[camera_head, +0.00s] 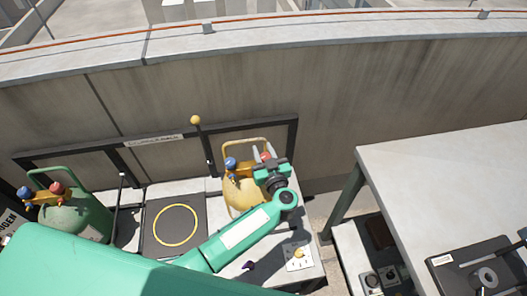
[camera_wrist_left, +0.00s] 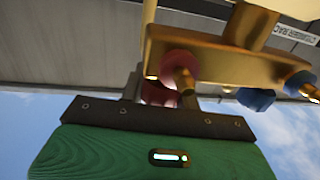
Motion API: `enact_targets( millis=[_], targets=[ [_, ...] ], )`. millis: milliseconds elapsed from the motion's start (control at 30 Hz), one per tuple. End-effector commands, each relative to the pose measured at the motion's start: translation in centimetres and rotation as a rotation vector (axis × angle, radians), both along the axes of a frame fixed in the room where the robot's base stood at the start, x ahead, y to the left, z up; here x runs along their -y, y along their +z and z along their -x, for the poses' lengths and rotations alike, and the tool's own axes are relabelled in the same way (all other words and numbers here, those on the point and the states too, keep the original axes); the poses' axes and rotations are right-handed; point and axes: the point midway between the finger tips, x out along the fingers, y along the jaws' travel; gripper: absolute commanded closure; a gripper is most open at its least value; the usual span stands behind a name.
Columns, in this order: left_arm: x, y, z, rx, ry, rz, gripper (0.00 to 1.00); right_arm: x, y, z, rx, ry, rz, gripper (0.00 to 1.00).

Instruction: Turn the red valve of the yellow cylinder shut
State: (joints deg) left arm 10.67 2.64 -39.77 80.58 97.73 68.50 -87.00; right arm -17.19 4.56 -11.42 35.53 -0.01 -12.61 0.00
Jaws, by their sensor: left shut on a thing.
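The yellow cylinder (camera_head: 238,193) stands on the rack, partly hidden behind my left gripper and forearm. Its brass manifold carries a blue valve (camera_head: 231,163) on the left and the red valve (camera_head: 265,156) on the right. My left gripper (camera_head: 264,160) is at the red valve, shut on it. In the left wrist view, the red valve (camera_wrist_left: 178,63) shows under the brass manifold (camera_wrist_left: 225,55), and reddish parts lie between the fingers (camera_wrist_left: 160,92). The blue valve (camera_wrist_left: 257,98) is to the right, clear of the fingers. My right gripper is not in view.
A green cylinder (camera_head: 77,216) with its own red and blue valves stands at the left. A black pad with a yellow ring (camera_head: 146,228) lies between the cylinders. A concrete wall (camera_head: 330,120) rises behind. A grey table (camera_head: 450,180) stands at the right.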

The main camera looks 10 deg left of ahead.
Motion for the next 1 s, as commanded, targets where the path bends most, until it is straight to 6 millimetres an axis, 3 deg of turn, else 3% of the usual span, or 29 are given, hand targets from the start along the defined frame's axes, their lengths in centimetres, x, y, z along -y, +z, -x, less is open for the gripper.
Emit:
enact_targets(
  millis=[267, 633, 800, 1000],
  targets=[
    [0.1, 0.4, 0.0, -0.003, -0.069, -0.002, 0.91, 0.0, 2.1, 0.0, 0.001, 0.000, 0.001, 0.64],
    [0.5, 0.4, -0.1, -0.006, -0.357, -0.004, 0.91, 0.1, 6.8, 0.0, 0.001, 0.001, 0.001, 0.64],
    [0.8, 0.0, -0.1, -0.006, -0.514, -0.004, 0.91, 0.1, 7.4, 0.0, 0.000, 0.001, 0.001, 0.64],
    [1.1, -0.3, -0.2, -0.004, -0.679, -0.004, 0.91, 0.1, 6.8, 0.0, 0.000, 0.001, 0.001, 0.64]
  ],
)
